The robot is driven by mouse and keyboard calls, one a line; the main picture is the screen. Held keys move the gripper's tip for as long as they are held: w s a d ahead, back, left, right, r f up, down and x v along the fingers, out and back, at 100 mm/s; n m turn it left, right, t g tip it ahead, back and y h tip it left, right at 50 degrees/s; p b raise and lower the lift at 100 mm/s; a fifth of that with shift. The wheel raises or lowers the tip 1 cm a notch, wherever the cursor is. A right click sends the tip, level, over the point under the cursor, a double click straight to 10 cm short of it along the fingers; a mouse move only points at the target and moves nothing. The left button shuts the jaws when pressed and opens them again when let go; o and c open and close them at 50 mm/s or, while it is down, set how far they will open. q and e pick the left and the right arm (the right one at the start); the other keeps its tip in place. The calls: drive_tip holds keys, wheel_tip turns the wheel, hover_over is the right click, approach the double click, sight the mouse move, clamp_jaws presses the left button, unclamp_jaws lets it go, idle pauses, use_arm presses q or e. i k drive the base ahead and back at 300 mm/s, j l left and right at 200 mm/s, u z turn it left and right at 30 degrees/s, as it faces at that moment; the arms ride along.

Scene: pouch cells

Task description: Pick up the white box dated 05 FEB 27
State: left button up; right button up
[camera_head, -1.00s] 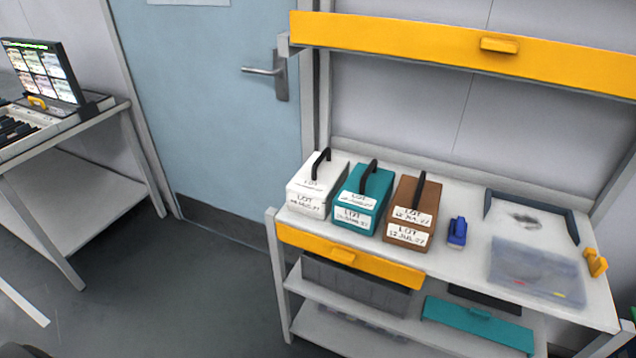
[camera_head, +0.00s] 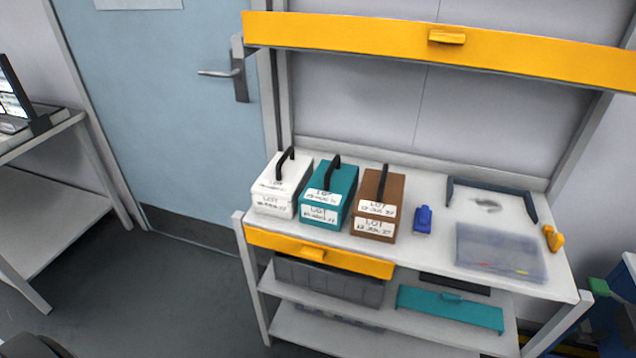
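A white box (camera_head: 271,203) with a black handle and lot labels stands at the left end of the workbench top. Its label date is too blurred to read. A teal box (camera_head: 345,207) with a black handle stands just right of it, and a brown box (camera_head: 387,226) with a black handle stands right of the teal one. The brown box's label appears to read LOT 12 JUL 27. Neither of my grippers shows in the head view.
The workbench (camera_head: 418,252) also holds a small blue object (camera_head: 422,219), a translucent case (camera_head: 499,254) and a dark bracket-like frame (camera_head: 492,186). A yellow shelf edge (camera_head: 380,32) crosses above. A blue door (camera_head: 165,120) is behind at left; the grey floor before it is clear.

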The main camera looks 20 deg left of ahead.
sight(276, 193)
drive_tip(key=i+j+z, duration=0.1)
drive_tip(key=j+z, duration=0.55)
drive_tip(key=z, duration=0.2)
drive_tip(key=j+z, duration=0.65)
drive_tip(key=z, duration=0.15)
